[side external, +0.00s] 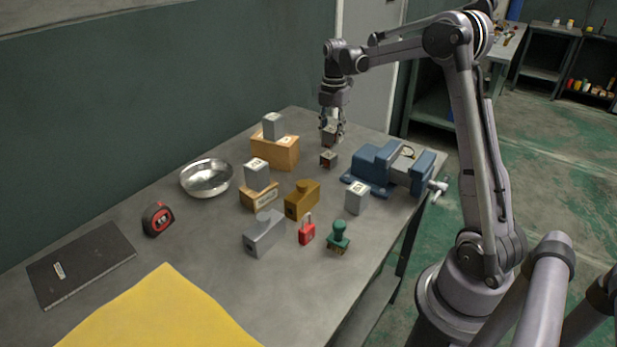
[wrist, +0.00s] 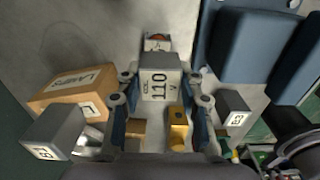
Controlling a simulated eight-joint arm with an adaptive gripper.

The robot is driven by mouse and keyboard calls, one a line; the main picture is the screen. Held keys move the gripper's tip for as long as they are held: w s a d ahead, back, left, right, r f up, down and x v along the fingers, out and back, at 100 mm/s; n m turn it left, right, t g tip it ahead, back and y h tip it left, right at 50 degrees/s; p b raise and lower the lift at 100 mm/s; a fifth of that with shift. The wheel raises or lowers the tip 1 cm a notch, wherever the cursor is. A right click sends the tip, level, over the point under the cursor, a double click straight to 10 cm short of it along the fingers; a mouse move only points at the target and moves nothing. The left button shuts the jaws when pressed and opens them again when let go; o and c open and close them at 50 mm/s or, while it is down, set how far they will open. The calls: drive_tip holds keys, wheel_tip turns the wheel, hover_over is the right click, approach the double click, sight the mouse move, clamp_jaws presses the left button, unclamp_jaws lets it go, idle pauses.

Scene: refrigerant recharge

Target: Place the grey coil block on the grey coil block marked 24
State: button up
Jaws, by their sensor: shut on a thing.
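My gripper (side external: 332,130) is shut on a grey coil block (side external: 330,138) and holds it above the table's far end. In the wrist view the held block (wrist: 160,84) sits between the fingertips, with "COIL 110 V" on its face. Other grey coil blocks stand on the tall wooden box (side external: 273,126), on the low wooden box (side external: 256,174) and on the bare table by the vise (side external: 357,197). Two grey blocks flank the gripper in the wrist view, at left (wrist: 54,131) and right (wrist: 234,109). I cannot tell which is marked 24.
A small dark block (side external: 328,159) lies below my gripper. The tall box (side external: 283,151), low box (side external: 262,197) and blue vise (side external: 374,166) stand nearby. A brass block (side external: 302,200), grey block (side external: 265,235), red padlock (side external: 307,231), green stamp (side external: 339,237) and metal bowl (side external: 206,179) are nearer.

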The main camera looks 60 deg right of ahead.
sight(329, 155)
drive_tip(key=shift+w+a+f, duration=0.15)
drive_tip(key=shift+w+f, duration=0.1)
drive_tip(key=shift+f, duration=1.95)
drive_tip(key=shift+f, duration=0.1)
drive_tip(key=o, duration=1.3)
drive_tip(key=shift+c, duration=0.2)
